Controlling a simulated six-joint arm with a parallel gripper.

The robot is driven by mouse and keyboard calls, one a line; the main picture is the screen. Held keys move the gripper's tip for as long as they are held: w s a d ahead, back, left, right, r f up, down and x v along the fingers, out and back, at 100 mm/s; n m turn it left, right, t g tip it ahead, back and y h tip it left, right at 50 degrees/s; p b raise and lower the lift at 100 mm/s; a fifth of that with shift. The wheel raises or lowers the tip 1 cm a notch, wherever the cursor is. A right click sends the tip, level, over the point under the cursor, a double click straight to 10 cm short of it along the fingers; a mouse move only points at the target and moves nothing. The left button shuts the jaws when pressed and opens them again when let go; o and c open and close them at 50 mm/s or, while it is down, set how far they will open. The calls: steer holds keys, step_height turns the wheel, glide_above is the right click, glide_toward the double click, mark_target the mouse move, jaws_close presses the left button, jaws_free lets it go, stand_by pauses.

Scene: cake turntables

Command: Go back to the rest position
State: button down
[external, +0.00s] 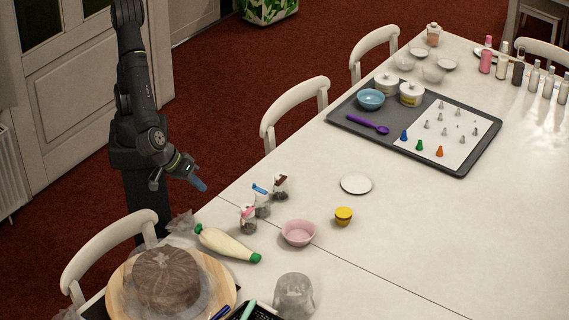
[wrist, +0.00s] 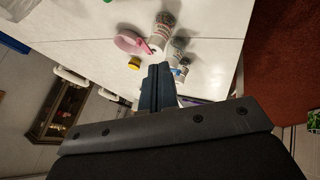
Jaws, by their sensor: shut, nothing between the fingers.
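My gripper (external: 200,185) hangs in the air at the left edge of the white table (external: 340,262), near several small jars. Its blue-tipped fingers are shut with nothing between them. In the wrist view my gripper (wrist: 158,72) points toward the table, and its fingers show close together. The pink bowl (wrist: 130,43), the yellow-lidded cup (wrist: 134,63) and the jars (wrist: 163,30) appear beyond the fingertips, apart from them.
A cake (external: 166,280) sits on a round wooden turntable (external: 222,290) at bottom left. Beside it lies a piping bag (external: 228,244) with green ends. A pink bowl (external: 298,232) stands mid-table. A dark tray (external: 345,130) lies farther back.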

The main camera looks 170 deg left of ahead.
steer(key=shift+n+g, duration=0.6)
steer(key=shift+n, duration=0.3)
steer(key=shift+w+a+f, duration=0.25)
steer(key=shift+w+a, duration=0.05)
steer(key=shift+w, duration=0.5)
steer(key=shift+w+a+f, duration=0.2)
steer(key=shift+w+a, duration=0.05)
steer(key=shift+w, duration=0.6)
steer(key=shift+w+a+f, duration=0.25)
steer(key=shift+w+a, duration=0.05)
steer(key=shift+w, duration=0.5)
steer(key=s+d+r, duration=0.1)
steer(key=s, duration=0.3)
steer(key=w+a+f, duration=0.1)
steer(key=a+f, duration=0.7)
steer(key=a, duration=0.1)
steer(key=shift+w+m, duration=0.15)
steer(key=shift+m, duration=0.15)
